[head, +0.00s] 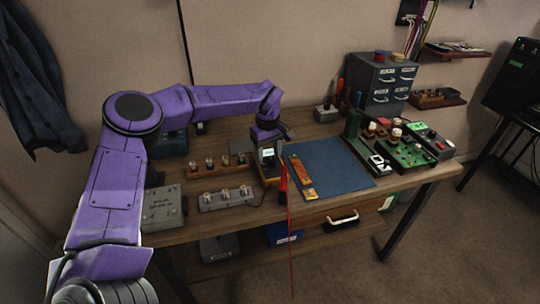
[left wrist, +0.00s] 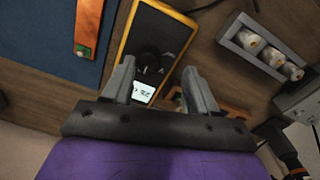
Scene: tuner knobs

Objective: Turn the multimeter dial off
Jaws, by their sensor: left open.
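The multimeter (left wrist: 165,27) is black with a yellow rim and lies on the workbench. Its lit display (left wrist: 143,92) shows between my fingers in the left wrist view, with digits on it. The round black dial (left wrist: 149,62) sits beside the display, between my fingertips or just below them; I cannot tell whether they touch it. The dial's setting is too small to read. My left gripper (left wrist: 159,67) is open above the multimeter, one finger on each side. In the head view the gripper partly hides the multimeter (head: 270,178). My right gripper is out of view.
A blue mat (head: 335,165) with an orange strip (head: 299,172) lies right of the multimeter. Knob strips (head: 226,198) stand to its left. A red probe (head: 283,178) is close by on the right. Green circuit boards (head: 405,153) and a drawer cabinet (head: 385,85) stand farther right.

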